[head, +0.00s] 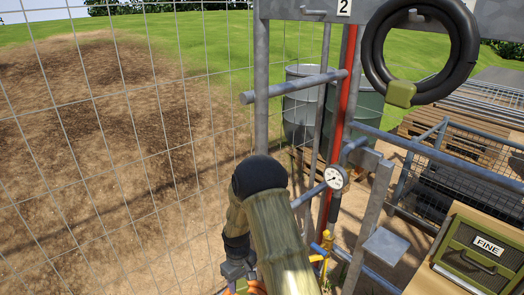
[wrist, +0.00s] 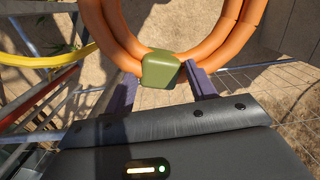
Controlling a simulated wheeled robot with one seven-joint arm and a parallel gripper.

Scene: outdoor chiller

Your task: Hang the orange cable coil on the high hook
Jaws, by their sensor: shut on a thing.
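The orange cable coil (wrist: 112,28) fills the top of the wrist view, its loops running up out of the frame. A green block (wrist: 161,68) on the coil sits between the two purple-grey fingers of my gripper (wrist: 160,86), which is shut on it. In the head view only a small piece of the orange coil (head: 251,288) shows at the bottom edge, beside my gripper (head: 240,276); my forearm hides part of that area. An empty grey hook (head: 313,13) shows on the top beam, left of the number 2 plate. I cannot tell whether it is the high hook.
A black cable coil (head: 369,55) with a green block hangs at upper right. A red pipe (head: 344,120), grey rails and a gauge (head: 335,178) stand right of my arm. A wire fence (head: 130,150) spans the left. A green box marked FINE (head: 480,255) is at lower right.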

